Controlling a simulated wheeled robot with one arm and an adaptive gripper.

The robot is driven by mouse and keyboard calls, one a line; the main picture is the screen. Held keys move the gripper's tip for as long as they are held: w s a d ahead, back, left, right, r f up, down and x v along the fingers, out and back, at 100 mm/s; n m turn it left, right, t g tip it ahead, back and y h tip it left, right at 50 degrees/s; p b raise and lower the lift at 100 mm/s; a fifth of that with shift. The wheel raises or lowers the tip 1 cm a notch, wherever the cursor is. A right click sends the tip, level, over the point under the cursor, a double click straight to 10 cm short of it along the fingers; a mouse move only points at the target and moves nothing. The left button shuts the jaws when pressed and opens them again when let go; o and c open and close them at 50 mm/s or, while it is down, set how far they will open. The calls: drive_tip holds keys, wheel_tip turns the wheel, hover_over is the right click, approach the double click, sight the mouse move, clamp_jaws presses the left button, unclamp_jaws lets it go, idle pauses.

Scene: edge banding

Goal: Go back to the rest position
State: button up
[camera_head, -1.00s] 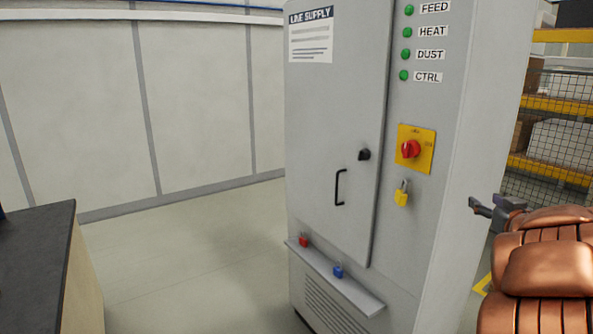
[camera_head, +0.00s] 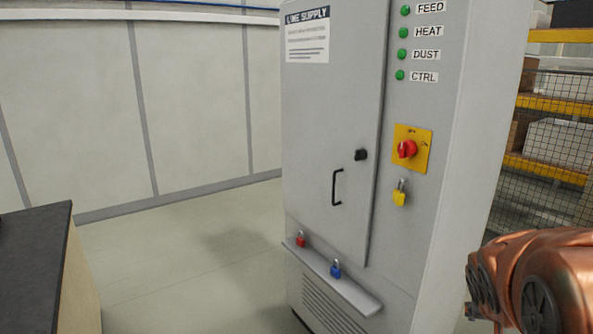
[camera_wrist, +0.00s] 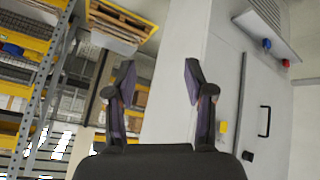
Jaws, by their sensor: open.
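My gripper (camera_wrist: 158,85) shows in the wrist view with its two dark fingers spread apart and nothing between them. In the head view the fingers are out of sight; only my copper-coloured arm shows at the lower right, to the right of the cabinet. The grey line supply cabinet (camera_head: 330,140) stands in the middle of the head view with its door shut. The cabinet also shows in the wrist view (camera_wrist: 215,60), turned over, behind and to the right of the fingers. I see no contact between gripper and cabinet.
The cabinet carries a red rotary switch (camera_head: 407,149) on a yellow plate, with a yellow padlock (camera_head: 400,193) below. A red padlock (camera_head: 301,239) and a blue padlock (camera_head: 336,269) sit on its ledge. A dark-topped bench (camera_head: 35,245) is at left. Shelving (camera_head: 560,110) with mesh stands at right.

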drive_tip(key=s+a+f+n+g+y, duration=0.2)
drive_tip(key=s+a+f+g, duration=0.1)
drive_tip(key=s+a, duration=0.6)
drive_tip(key=s+a+f+n+g+y, duration=0.2)
drive_tip(key=s+a+f+g+y, duration=0.1)
drive_tip(key=s+a, duration=0.6)
drive_tip(key=s+g, duration=0.1)
drive_tip(key=s, duration=0.3)
drive_tip(key=shift+s+a+f, duration=0.3)
drive_tip(key=shift+a+f, duration=0.05)
drive_tip(key=shift+f, duration=0.05)
drive_tip(key=shift+c, duration=1)
drive_tip(key=shift+a+n, duration=0.1)
drive_tip(key=shift+n, duration=0.2)
